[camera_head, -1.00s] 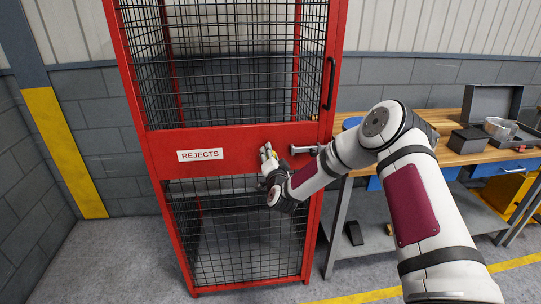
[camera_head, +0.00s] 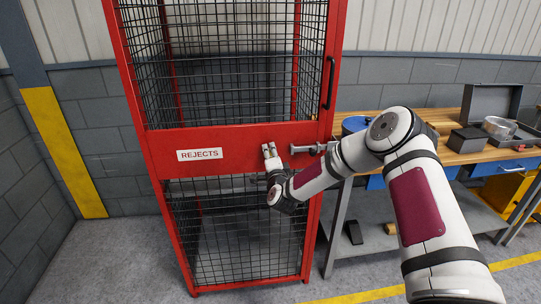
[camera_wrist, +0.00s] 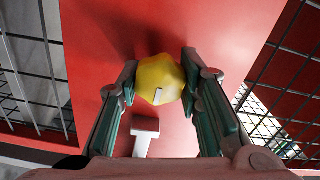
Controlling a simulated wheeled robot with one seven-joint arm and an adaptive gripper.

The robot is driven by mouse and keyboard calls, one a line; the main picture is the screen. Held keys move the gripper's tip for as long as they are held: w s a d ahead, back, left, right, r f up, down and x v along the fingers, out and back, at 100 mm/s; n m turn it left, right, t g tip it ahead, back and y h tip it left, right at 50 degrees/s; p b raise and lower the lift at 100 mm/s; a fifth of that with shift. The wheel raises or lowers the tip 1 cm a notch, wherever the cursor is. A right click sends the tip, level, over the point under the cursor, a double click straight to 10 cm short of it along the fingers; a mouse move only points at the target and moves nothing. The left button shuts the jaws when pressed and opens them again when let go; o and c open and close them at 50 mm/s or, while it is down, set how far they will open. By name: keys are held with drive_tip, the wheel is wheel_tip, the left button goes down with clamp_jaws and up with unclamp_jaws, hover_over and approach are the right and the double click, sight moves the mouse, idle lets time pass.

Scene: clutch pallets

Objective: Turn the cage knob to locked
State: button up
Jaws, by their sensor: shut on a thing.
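The yellow cage knob (camera_wrist: 160,80) sits on the red panel between my two fingers in the wrist view, with a small pale mark on its face. My gripper (camera_wrist: 158,84) is shut on the knob, one finger on each side. In the head view my gripper (camera_head: 269,150) is against the red middle panel of the cage (camera_head: 235,136), right of the REJECTS sign (camera_head: 200,154). The knob is hidden or too small to make out there. A grey bar-like latch (camera_head: 304,149) sticks out just right of my gripper.
A pale T-shaped piece (camera_wrist: 145,130) shows below the knob in the wrist view. Black wire mesh (camera_head: 225,75) fills the cage above and below the panel. A wooden workbench (camera_head: 465,150) with boxes stands at the right. The floor at left is clear.

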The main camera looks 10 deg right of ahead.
drive_tip(key=o, duration=1.2)
drive_tip(key=s, duration=1.2)
drive_tip(key=shift+a, duration=0.1)
